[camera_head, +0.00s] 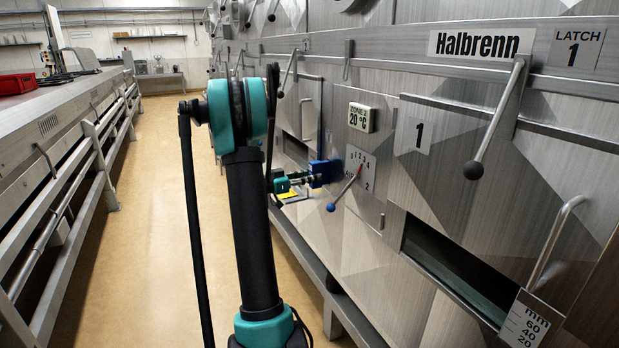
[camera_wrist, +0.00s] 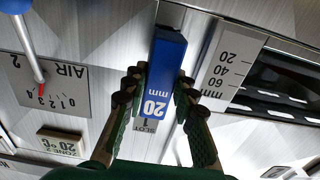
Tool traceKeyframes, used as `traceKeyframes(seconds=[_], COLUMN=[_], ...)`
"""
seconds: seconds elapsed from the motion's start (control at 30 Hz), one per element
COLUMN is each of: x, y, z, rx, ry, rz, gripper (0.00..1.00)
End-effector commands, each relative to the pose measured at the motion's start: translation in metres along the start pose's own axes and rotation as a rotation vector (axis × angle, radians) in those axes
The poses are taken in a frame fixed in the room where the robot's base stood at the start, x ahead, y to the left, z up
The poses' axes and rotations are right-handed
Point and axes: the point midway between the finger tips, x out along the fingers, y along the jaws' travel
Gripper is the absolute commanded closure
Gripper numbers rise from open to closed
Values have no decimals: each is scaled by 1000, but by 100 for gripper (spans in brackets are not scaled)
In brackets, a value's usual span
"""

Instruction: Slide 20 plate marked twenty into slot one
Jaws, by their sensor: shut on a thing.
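The blue plate (camera_wrist: 168,70) is marked "20 mm", upside down in the wrist view. My gripper (camera_wrist: 158,88) is shut on it, with a finger along each side. The label "SLOT 1" (camera_wrist: 147,126) shows partly behind the plate's near end; the slot itself is hidden. In the head view my gripper (camera_head: 298,181) reaches to the metal front, and the blue plate (camera_head: 321,172) stands close against it. I cannot tell whether the plate touches the front or has entered the slot.
An AIR dial (camera_head: 359,172) with a blue-knobbed lever is just right of the plate in the head view. In the wrist view a millimetre scale (camera_wrist: 228,72) and an open hatch (camera_wrist: 275,95) lie beside the plate. The aisle floor (camera_head: 155,200) is clear.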

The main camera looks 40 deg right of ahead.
Motion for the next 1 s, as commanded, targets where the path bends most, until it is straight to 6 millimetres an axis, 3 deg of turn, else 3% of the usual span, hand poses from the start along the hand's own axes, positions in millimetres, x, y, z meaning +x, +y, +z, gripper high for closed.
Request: traceKeyframes(seconds=[1.0], x=[24], y=[0], z=[0], rx=[0], ry=[0], rz=[1], gripper=[100])
